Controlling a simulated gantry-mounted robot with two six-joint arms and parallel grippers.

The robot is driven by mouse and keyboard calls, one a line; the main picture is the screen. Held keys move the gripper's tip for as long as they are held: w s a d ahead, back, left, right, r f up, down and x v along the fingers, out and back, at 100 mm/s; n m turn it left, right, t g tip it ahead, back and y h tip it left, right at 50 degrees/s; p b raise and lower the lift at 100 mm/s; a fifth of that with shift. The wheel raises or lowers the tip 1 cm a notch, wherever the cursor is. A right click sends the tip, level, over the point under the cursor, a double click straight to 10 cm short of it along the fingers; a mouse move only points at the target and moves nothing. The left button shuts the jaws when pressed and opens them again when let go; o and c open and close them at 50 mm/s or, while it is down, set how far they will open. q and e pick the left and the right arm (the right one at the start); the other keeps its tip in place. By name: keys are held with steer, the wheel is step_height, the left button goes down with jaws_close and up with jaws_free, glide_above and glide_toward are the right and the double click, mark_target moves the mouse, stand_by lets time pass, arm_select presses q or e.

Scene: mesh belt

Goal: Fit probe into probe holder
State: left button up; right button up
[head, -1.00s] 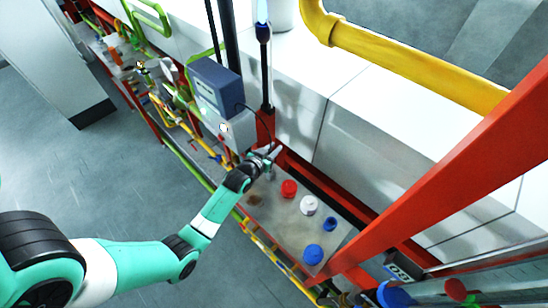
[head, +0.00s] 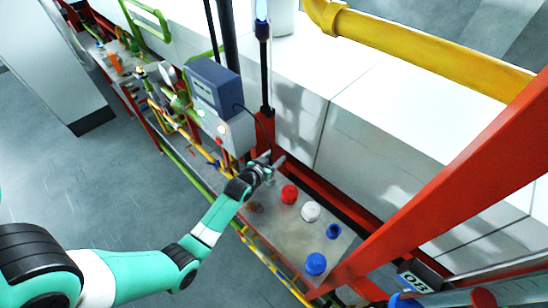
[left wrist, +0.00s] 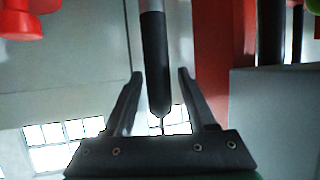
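The probe (left wrist: 155,65) is a dark rod with a grey shaft above and a thin line at its lower end. In the left wrist view it stands nearly upright between the fingers of my left gripper (left wrist: 160,95). A gap shows on each side of it, so the fingers look open around or behind it, not pressed on it. In the head view the left gripper (head: 273,163) is over the far left end of a grey shelf, below a grey-blue meter box. The probe is too small to make out there. I cannot clearly identify the probe holder. My right gripper is not in view.
The grey shelf (head: 285,238) carries a red knob (head: 289,194), a white knob (head: 310,211) and blue knobs (head: 316,264). A red beam (head: 440,180) crosses the right side.

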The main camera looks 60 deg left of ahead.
arm_select(q)
steer(key=p+v, duration=0.2)
steer(key=v, duration=1)
steer(key=shift+r, duration=0.15)
